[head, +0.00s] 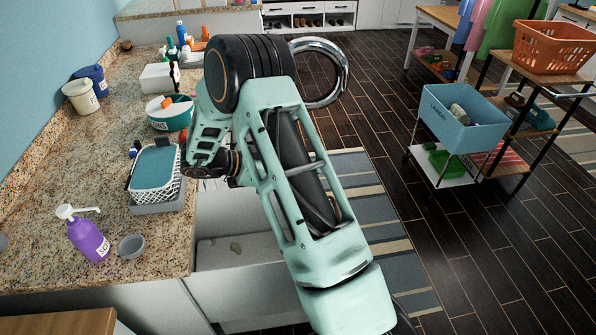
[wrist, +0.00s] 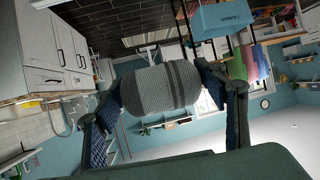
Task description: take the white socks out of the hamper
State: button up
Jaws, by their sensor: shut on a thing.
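A pale grey-white ribbed roll with darker bands, which looks like a rolled pair of socks (wrist: 147,91), is in the wrist view. My gripper (wrist: 163,88) is shut on it, with one dark finger at each end of the roll. The roll seems clear of any surface. In the head view my arm fills the middle, and I cannot make out the gripper or the roll there. The same bin shows in the wrist view (wrist: 222,20).
A granite counter (head: 60,190) runs along the left, with a purple pump bottle (head: 88,239), a white basket (head: 152,187) and a teal tub (head: 170,117). An orange basket (head: 555,48) sits on a rack at the right. Dark floor (head: 385,120) lies open between.

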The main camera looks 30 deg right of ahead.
jog(key=s+a+p, duration=0.2)
jog(key=s+a, duration=0.1)
jog(key=s, duration=0.6)
jog(key=shift+s, duration=0.3)
